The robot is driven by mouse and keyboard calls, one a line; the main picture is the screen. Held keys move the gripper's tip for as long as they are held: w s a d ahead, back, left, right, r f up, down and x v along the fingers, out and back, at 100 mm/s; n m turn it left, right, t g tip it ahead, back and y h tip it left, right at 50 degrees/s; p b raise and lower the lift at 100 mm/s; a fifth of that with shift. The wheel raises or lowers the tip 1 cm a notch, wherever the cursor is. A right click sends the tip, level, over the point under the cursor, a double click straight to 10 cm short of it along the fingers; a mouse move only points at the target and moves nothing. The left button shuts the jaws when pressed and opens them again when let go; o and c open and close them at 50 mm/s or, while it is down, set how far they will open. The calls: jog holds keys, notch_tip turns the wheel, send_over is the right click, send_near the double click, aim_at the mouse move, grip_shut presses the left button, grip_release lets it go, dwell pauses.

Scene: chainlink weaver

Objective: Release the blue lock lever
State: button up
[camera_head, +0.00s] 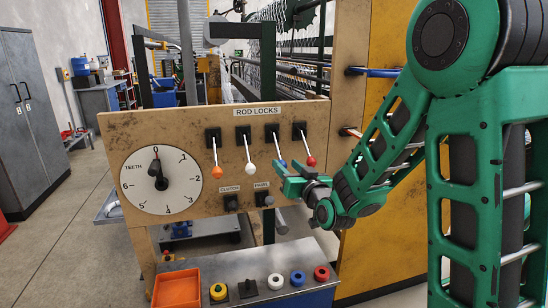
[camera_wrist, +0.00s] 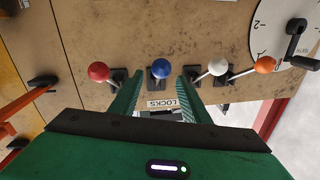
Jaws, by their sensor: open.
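The blue lock lever's round knob (camera_wrist: 161,68) shows in the wrist view, between the tips of my open gripper (camera_wrist: 162,80), with a gap on both sides. In the head view my gripper (camera_head: 290,180) is in front of the panel, at the lower end of the blue lever (camera_head: 281,160), and partly hides its knob. Like its neighbours, this lever hangs downward from its black mount under the ROD LOCKS label. I cannot tell how far the fingers reach past the knob in depth.
The red lever (camera_head: 311,161) is close on the right; the white lever (camera_head: 250,168) and orange lever (camera_head: 216,171) are on the left. Below are the CLUTCH switch (camera_head: 231,202) and PAWL knob (camera_head: 268,201). A TEETH dial (camera_head: 160,180) is at the panel's left.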

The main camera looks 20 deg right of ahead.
aim_at(278, 151)
jog(key=w, duration=0.6)
jog(key=w+a, duration=0.1)
jog(key=w, duration=0.3)
jog(key=shift+w, duration=0.1)
jog(key=shift+a, duration=0.1)
grip_shut()
